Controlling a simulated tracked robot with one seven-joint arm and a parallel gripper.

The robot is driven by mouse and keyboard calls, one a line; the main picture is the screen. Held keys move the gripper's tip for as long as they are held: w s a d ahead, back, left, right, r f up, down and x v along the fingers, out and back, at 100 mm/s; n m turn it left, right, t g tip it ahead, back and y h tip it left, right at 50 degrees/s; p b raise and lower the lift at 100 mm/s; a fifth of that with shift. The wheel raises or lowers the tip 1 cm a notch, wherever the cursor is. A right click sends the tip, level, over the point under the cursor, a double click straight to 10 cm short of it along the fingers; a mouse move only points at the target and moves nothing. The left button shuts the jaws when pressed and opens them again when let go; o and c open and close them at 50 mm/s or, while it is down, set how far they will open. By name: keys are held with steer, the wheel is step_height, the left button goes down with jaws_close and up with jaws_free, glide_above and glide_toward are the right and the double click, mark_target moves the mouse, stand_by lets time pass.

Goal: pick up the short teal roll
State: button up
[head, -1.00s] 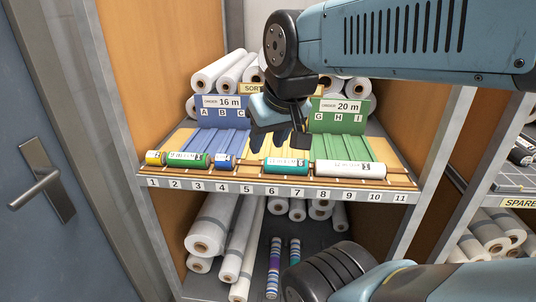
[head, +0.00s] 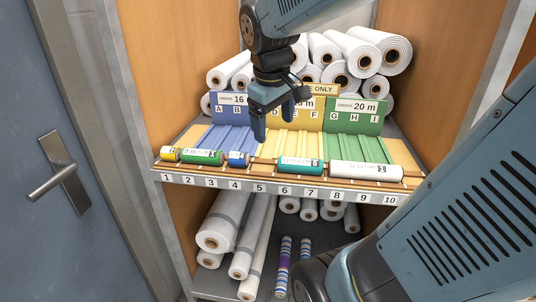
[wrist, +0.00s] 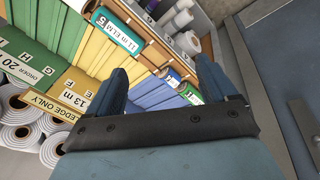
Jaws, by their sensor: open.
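The teal roll (head: 300,166) lies on the front ledge of the shelf above numbers 6 and 7, with a white label on it. In the wrist view the teal roll (wrist: 118,31) shows at the upper left, beyond the left finger. My gripper (head: 273,122) is open and empty above the sorting board, near the border of the blue and yellow sections, behind and left of the teal roll. In the wrist view my gripper (wrist: 160,66) has its fingers spread, with blue and yellow channels and small rolls beyond them.
On the same ledge lie a yellow roll (head: 170,154), a green roll (head: 202,157) and a small blue roll (head: 238,159) to the left. A long white roll (head: 366,172) lies close to the right. Wooden side walls (head: 166,70) flank the shelf.

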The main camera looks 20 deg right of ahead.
steer(key=w+d+f+n+g+h, duration=0.1)
steer(key=w+d+f+n+g, duration=0.25)
steer(key=w, duration=0.35)
steer(key=n+g, duration=0.1)
steer(key=n, duration=0.3)
glide_toward(293, 158)
steer(key=shift+m+g+h, duration=0.25)
steer(key=shift+h, duration=0.25)
steer(key=x, duration=0.7)
steer(key=a+x, duration=0.1)
steer(key=x, duration=0.3)
steer(key=shift+w+d+f, duration=0.1)
steer(key=shift+w+f, duration=0.15)
steer(key=shift+f, duration=0.05)
steer(key=shift+c, duration=0.3)
steer(key=c, duration=1.1)
